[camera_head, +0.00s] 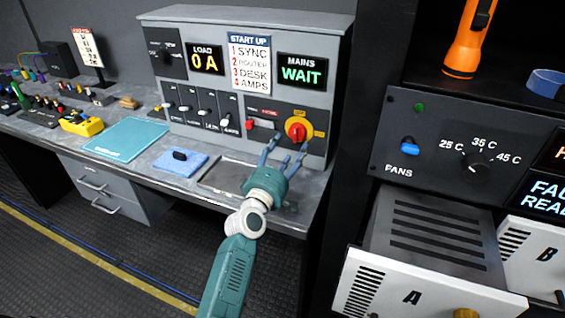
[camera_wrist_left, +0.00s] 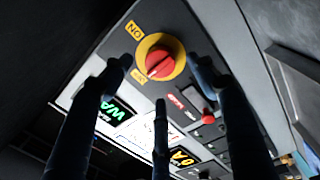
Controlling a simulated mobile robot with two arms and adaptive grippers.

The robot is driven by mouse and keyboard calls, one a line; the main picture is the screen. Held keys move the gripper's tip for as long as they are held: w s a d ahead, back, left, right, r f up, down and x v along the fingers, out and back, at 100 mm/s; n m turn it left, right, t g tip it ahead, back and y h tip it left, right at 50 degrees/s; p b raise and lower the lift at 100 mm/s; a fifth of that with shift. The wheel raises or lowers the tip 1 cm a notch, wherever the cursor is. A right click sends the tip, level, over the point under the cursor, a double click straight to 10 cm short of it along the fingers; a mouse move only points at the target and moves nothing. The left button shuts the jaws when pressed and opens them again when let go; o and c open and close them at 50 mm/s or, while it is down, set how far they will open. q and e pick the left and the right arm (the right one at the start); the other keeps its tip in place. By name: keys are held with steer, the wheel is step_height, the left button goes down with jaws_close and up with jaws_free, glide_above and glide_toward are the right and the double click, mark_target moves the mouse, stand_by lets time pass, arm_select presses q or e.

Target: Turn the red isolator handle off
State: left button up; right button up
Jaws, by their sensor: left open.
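The red isolator handle (camera_head: 296,131) sits on a yellow round plate at the lower right of the grey control panel (camera_head: 180,60). In the left wrist view the red handle (camera_wrist_left: 160,65) is near the top centre, with the yellow ON label (camera_wrist_left: 134,30) beside it and a second yellow label partly covered by a finger. My left gripper (camera_head: 285,145) is open in front of the panel, its fingertips just below and beside the handle. In the left wrist view its fingers (camera_wrist_left: 155,85) spread on both sides of the handle; contact cannot be told. My right gripper is in neither view.
The panel carries a LOAD display (camera_head: 205,59) reading 0 A and a MAINS display (camera_head: 302,70) reading WAIT. A small red switch (camera_head: 250,124) is left of the handle. An open drawer A (camera_head: 410,285) juts out at right.

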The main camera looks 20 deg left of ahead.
arm_select(q)
steer(key=s, duration=0.6)
steer(key=shift+s+f, duration=0.2)
steer(key=shift+f, duration=0.1)
